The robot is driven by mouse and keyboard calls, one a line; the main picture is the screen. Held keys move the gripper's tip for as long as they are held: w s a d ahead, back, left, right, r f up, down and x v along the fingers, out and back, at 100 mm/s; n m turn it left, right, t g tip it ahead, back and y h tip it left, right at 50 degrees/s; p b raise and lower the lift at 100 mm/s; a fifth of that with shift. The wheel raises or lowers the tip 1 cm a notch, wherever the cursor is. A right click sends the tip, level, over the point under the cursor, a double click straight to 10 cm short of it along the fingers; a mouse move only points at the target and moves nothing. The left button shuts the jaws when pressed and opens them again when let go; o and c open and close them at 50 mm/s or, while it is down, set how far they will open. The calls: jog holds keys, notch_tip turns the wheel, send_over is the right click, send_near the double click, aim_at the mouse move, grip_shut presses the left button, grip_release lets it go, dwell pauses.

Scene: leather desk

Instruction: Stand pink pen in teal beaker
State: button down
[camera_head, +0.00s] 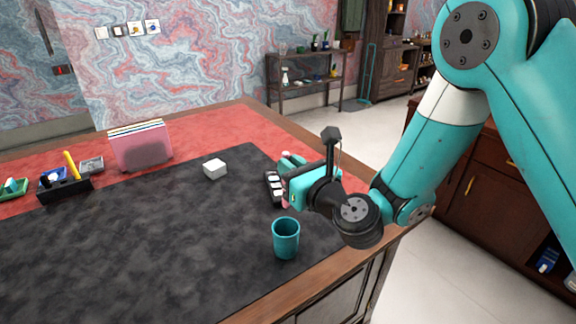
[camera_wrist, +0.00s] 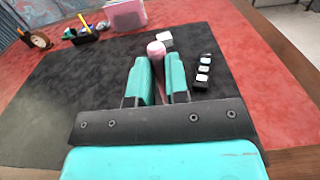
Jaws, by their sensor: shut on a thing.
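The teal beaker (camera_head: 286,240) stands upright near the right front of the dark desk mat, with its open mouth up. My gripper (camera_head: 290,184) is just behind the beaker and above the mat, apart from it. In the wrist view my gripper (camera_wrist: 158,78) is shut on the pink pen (camera_wrist: 157,50), whose rounded pink end shows between the teal fingers. In the head view the pen is mostly hidden by the gripper; only a small pink bit shows. The beaker is not seen in the wrist view.
A black strip with white blocks (camera_head: 273,187) lies beside the gripper. A white cube (camera_head: 215,168) sits farther back. A pink file holder (camera_head: 141,148) and a black pen organizer (camera_head: 64,190) stand at the left. The middle of the dark mat (camera_head: 150,245) is clear.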

aim_at(287, 207)
jog(key=shift+a+f+b, duration=0.1)
jog(key=shift+f+b, duration=5.15)
jog(key=shift+f, duration=0.25)
jog(key=shift+s, duration=0.1)
jog(key=c, duration=1)
grip_release()
jog(key=shift+c, duration=0.2)
